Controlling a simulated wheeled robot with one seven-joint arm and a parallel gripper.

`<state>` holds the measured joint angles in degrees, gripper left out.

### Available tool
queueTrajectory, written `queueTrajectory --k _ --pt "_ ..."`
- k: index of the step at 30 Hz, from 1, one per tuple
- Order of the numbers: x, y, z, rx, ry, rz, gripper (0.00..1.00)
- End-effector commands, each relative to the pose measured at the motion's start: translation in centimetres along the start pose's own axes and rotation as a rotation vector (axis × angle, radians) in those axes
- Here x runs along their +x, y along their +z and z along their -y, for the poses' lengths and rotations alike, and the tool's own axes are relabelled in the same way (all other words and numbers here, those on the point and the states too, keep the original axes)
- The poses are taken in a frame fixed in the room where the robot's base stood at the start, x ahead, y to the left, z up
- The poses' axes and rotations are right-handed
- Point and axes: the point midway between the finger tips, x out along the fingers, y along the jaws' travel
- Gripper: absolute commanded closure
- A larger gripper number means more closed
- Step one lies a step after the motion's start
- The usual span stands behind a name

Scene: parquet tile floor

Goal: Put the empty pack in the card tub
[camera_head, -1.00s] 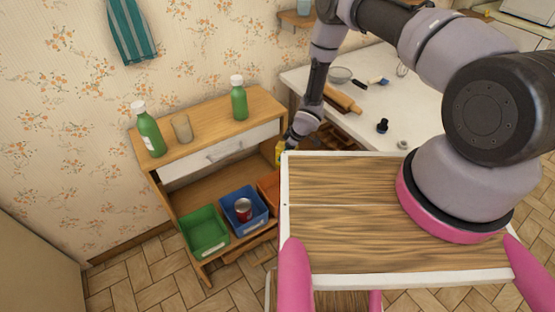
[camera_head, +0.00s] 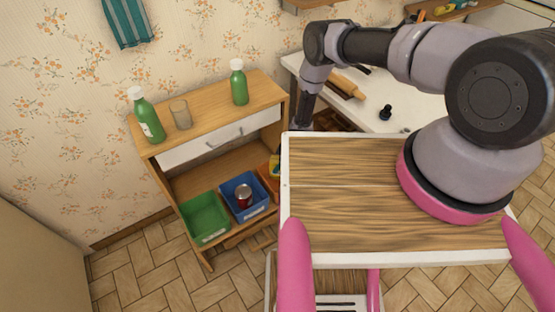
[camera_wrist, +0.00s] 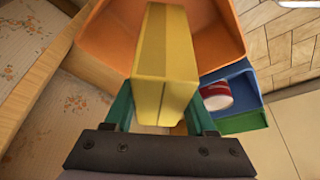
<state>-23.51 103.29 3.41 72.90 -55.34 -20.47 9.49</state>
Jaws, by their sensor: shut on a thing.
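The pack is a yellow box (camera_wrist: 165,55). My gripper (camera_wrist: 160,112) is shut on it, with a teal finger on each side. In the wrist view the pack is over the mouth of an orange tub (camera_wrist: 225,35); I cannot tell whether it touches the bottom. In the head view a small part of the yellow pack (camera_head: 274,166) shows just above the orange tub (camera_head: 268,184), and my gripper is hidden behind my wooden top. I cannot read which tub is the card one.
Beside it on the low shelf are a blue tub (camera_head: 259,208) holding a red-and-white can (camera_head: 243,196) and an empty green tub (camera_head: 207,226). The wooden cabinet (camera_head: 210,104) has green bottles (camera_head: 146,118) and a glass (camera_head: 181,116) on top. A white table stands to the right.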

Motion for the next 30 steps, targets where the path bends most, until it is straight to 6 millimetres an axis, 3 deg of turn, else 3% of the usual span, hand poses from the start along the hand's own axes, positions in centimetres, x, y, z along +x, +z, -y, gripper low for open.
queueTrajectory --k 13,30 --pt "5.1 2.1 0.1 0.001 -0.001 -0.001 0.99" --pt "5.9 2.4 0.0 0.0 0.001 0.0 0.99"
